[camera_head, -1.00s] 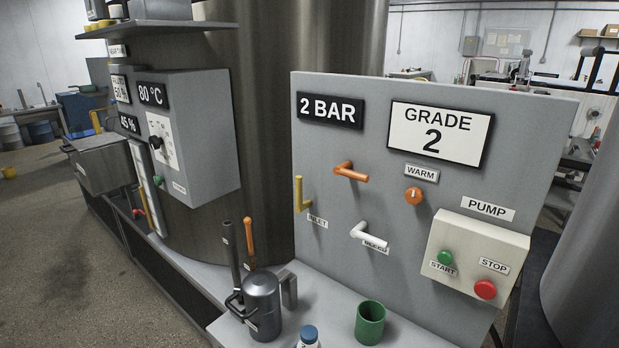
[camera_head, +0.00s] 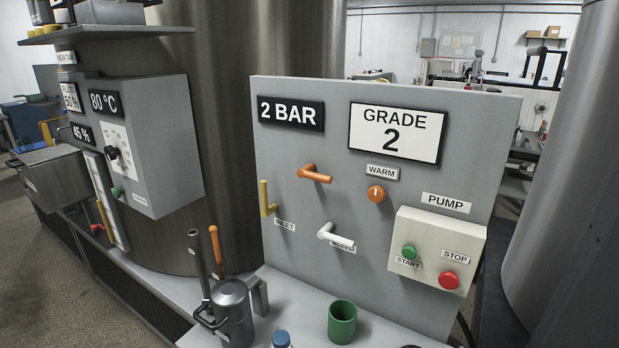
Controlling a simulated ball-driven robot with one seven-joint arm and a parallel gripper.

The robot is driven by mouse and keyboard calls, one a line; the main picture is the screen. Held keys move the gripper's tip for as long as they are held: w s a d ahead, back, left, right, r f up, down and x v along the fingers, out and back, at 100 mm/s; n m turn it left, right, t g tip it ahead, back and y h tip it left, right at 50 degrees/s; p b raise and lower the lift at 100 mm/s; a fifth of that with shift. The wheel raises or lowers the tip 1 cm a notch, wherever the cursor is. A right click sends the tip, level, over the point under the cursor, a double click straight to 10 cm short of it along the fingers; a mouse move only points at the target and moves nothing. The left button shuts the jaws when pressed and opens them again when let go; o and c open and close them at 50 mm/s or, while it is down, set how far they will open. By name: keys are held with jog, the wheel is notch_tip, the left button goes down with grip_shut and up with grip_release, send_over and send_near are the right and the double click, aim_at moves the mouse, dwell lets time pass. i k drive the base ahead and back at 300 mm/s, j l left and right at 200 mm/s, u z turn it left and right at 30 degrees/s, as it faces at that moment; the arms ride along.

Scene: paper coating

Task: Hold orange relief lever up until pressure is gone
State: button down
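The orange relief lever (camera_head: 315,174) sticks out of the upright grey panel (camera_head: 300,235), below the black display (camera_head: 291,112) that reads 2 BAR. Its handle lies nearly level, pointing right. A second orange handle (camera_head: 216,250) stands upright by the tank at the lower left, apart from the panel. My gripper is not in view.
The panel also bears a yellow inlet lever (camera_head: 264,198), a white bleed lever (camera_head: 334,237), an orange WARM knob (camera_head: 376,194) and a pump box (camera_head: 437,242) with green and red buttons. A green cup (camera_head: 342,322) and metal can (camera_head: 233,312) stand on the ledge below.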

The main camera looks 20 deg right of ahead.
aim_at(307, 172)
jog(key=i+j, duration=0.2)
jog(key=j, duration=0.2)
jog(key=i+j, duration=0.15)
jog(key=j, duration=0.25)
jog(key=i+j, duration=0.2)
jog(key=j, duration=0.2)
jog(key=i+j, duration=0.2)
jog(key=j, duration=0.2)
jog(key=i+j, duration=0.15)
jog(key=j, duration=0.25)
jog(key=u, duration=0.05)
